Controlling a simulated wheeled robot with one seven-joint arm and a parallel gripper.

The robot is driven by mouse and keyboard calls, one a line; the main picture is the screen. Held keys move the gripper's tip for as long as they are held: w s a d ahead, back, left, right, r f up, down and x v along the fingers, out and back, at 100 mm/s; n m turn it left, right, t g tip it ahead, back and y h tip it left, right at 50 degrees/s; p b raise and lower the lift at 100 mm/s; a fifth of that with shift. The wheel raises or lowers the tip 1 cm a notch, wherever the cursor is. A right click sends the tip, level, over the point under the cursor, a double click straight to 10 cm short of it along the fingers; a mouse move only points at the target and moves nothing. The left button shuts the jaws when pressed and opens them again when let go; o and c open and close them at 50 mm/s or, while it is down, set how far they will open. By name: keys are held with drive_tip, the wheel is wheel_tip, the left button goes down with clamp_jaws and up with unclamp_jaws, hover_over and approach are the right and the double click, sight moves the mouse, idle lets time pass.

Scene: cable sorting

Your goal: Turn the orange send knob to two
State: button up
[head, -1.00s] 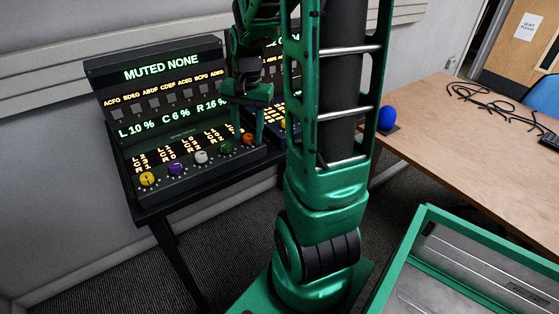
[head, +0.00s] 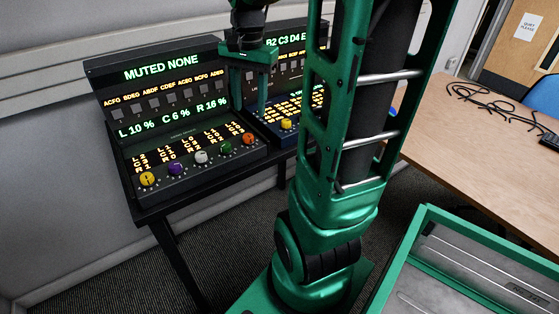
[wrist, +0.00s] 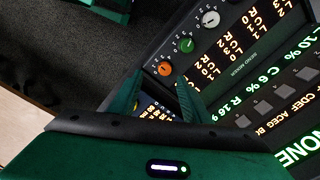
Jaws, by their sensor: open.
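The orange send knob (head: 248,138) is the rightmost in the front row of knobs on the black send mixer (head: 185,160). It also shows in the wrist view (wrist: 164,69), clear of both fingers. Its pointer is too small to read surely. My gripper (head: 249,106) is open and empty, its two fingers pointing down above and behind the orange knob, apart from it. In the wrist view the fingers (wrist: 159,88) spread to either side below the knob in the picture.
Green (head: 226,147), white (head: 201,157), purple (head: 175,168) and yellow (head: 147,179) knobs stand left of the orange one. A second panel (head: 290,110) with a yellow knob adjoins on the right. A wooden table (head: 470,130) holds black cables.

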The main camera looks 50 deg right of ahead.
drive_tip(key=s+a+f+n, duration=0.3)
drive_tip(key=s+n, duration=0.1)
drive_tip(key=s, duration=0.4)
drive_tip(key=s+a+f+n, duration=0.3)
drive_tip(key=s+n, duration=0.1)
drive_tip(key=s, duration=0.4)
drive_tip(key=shift+s+a+f+g, duration=0.2)
drive_tip(key=shift+a+f+g, duration=0.1)
drive_tip(key=shift+f, duration=0.05)
idle(0.7)
